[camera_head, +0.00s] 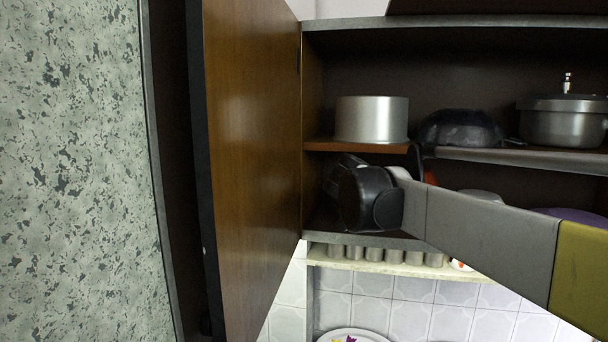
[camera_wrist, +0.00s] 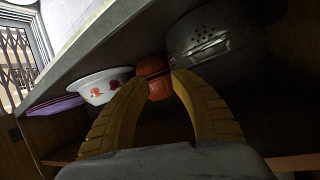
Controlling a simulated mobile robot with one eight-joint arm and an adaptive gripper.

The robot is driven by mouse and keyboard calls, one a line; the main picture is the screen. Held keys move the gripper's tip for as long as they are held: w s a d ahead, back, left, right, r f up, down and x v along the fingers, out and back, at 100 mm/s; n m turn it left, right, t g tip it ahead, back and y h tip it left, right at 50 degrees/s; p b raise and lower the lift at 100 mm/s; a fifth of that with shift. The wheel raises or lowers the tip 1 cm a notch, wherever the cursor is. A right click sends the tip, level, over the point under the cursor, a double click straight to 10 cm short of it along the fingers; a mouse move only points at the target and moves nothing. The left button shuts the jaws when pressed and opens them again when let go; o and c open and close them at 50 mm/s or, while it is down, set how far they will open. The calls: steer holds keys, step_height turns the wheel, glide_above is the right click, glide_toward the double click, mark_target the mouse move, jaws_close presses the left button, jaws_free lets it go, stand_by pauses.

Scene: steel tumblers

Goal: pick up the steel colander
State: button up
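The steel colander (camera_wrist: 222,46), a dark grey metal vessel with a cluster of small holes, is at the upper right of the wrist view. I cannot pick it out in the head view, where my arm covers part of the lower shelf. My gripper (camera_wrist: 159,76) has two yellow fingers spread apart with nothing held between them. The right fingertip appears close to the colander's lower left edge; I cannot tell whether it touches. In the head view my black wrist is inside the cabinet's lower compartment, and the fingers are hidden.
An orange-red ribbed object (camera_wrist: 153,88) shows beyond the finger gap. A white bowl with red flowers (camera_wrist: 98,86) is left of it. A steel pot (camera_head: 371,119), a dark bowl (camera_head: 459,128) and a lidded cooker (camera_head: 563,121) stand above. An open wooden door (camera_head: 252,150) borders the left.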

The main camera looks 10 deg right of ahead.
steer(key=w+d, duration=0.1)
steer(key=w, duration=0.2)
steer(key=w+d+p, duration=0.1)
steer(key=w, duration=0.1)
steer(key=shift+w+d, duration=0.3)
steer(key=shift+w+d+p, duration=0.4)
steer(key=shift+w+p, duration=0.1)
steer(key=p+x, duration=0.1)
steer(key=x, duration=0.3)
steer(key=shift+w, duration=0.3)
steer(key=shift+s+a+r, duration=0.15)
steer(key=shift+s, duration=0.05)
jaws_close()
